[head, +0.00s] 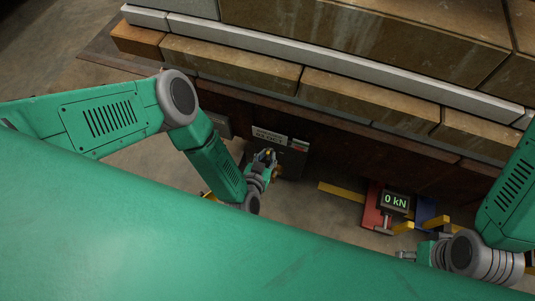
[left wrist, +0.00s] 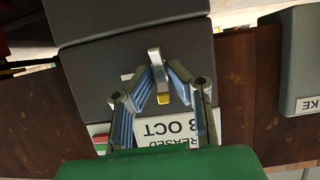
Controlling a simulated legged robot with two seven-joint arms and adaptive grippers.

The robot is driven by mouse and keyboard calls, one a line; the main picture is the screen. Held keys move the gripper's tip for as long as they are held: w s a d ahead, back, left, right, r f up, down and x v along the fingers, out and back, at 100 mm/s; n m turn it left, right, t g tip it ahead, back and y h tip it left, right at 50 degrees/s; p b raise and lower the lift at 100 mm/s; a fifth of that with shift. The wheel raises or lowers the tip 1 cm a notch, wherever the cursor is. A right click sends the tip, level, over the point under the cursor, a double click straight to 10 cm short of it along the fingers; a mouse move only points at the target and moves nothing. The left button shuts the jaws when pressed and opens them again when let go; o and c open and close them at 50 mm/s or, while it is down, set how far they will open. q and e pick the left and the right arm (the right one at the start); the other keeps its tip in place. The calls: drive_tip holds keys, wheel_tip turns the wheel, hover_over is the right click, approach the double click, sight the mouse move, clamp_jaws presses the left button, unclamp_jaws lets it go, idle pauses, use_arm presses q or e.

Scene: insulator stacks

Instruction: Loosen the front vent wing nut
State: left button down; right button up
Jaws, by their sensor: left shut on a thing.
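The front vent wing nut (left wrist: 155,58) appears in the left wrist view as a small silver piece, with a yellow part below it, in front of a dark grey box (left wrist: 135,25). My left gripper (left wrist: 158,80) has its two blue-padded fingers closed in on it from both sides. In the head view my left gripper (head: 266,157) is at the front of the same grey box (head: 291,160), and the nut is too small to make out there. My right gripper (head: 406,255) is at the lower right, away from the box; its fingers are too small to read.
A label (left wrist: 180,130) reading "REASED" and "OCT" is partly hidden by my gripper. A second grey box (left wrist: 300,60) stands to the right in the wrist view. A "0 kN" display (head: 395,202) stands near a red block (head: 372,210). Stone courses (head: 230,62) rise behind.

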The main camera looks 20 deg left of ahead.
sight(271, 134)
use_arm(q)
drive_tip(key=shift+w+a+r+h, duration=0.1)
drive_tip(key=shift+w+h, duration=0.15)
drive_tip(key=shift+h, duration=0.05)
drive_tip(key=shift+w, duration=0.1)
drive_tip(key=c, duration=1.6)
unclamp_jaws()
drive_tip(key=shift+r, duration=0.1)
wheel_tip(271, 134, up, 10)
drive_tip(key=shift+f, duration=0.2)
